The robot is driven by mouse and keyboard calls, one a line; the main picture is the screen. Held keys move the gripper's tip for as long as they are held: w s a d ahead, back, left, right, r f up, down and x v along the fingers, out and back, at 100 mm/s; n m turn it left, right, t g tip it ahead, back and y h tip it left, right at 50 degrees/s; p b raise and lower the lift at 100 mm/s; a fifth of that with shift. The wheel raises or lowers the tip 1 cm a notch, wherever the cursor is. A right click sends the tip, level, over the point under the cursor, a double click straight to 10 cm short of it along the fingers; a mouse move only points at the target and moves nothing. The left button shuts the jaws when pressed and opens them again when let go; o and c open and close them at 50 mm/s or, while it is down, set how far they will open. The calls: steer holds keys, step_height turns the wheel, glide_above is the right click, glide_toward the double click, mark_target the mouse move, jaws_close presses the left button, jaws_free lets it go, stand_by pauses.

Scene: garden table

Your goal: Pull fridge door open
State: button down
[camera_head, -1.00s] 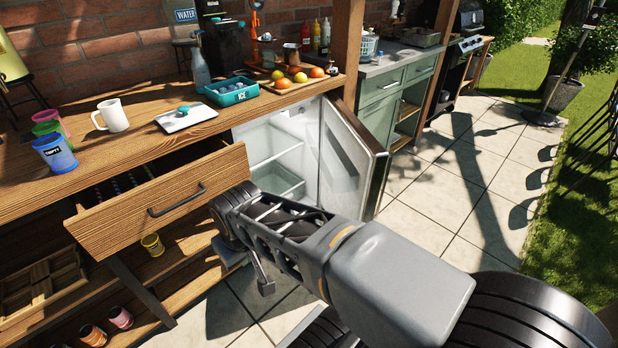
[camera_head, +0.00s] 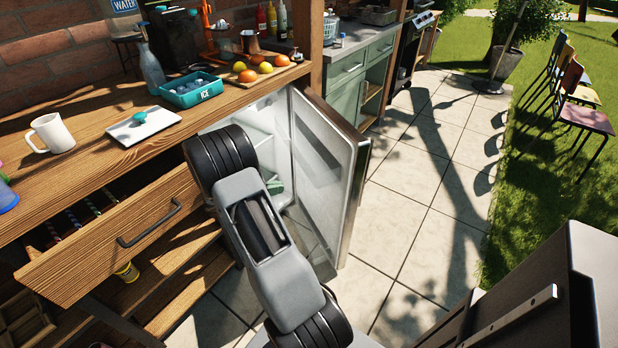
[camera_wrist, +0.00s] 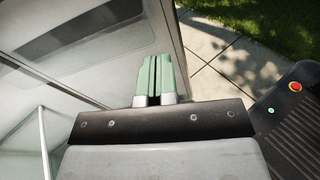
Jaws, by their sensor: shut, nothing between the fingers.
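The fridge door (camera_head: 329,160) stands wide open in the head view, swung out to the right under the counter. The white fridge interior (camera_head: 262,120) shows behind my arm, partly hidden by it. In the wrist view the door's pale inner face (camera_wrist: 90,40) fills the upper left, and its edge runs close beside my gripper. My gripper (camera_wrist: 154,62) has its green fingers together and empty, on the inner side of the door near its edge. Whether the fingers touch the door I cannot tell.
A wooden drawer (camera_head: 118,240) is pulled out left of the fridge. The counter holds a white mug (camera_head: 50,134), a teal ice tray (camera_head: 192,92) and a fruit board (camera_head: 266,74). Tiled paving (camera_head: 425,190) right of the door is mostly clear. Chairs (camera_head: 585,115) stand on the grass.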

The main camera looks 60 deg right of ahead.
mark_target(315, 175)
steer(key=s+d, duration=0.1)
steer(key=d, duration=0.2)
steer(key=s+d+f+n+h, duration=0.1)
steer(key=d, duration=0.3)
steer(key=s+d+f+n+h, duration=0.1)
steer(key=s+d, duration=0.1)
steer(key=d, duration=0.2)
steer(key=shift+d+f+b, duration=0.25)
steer(key=shift+b, duration=0.05)
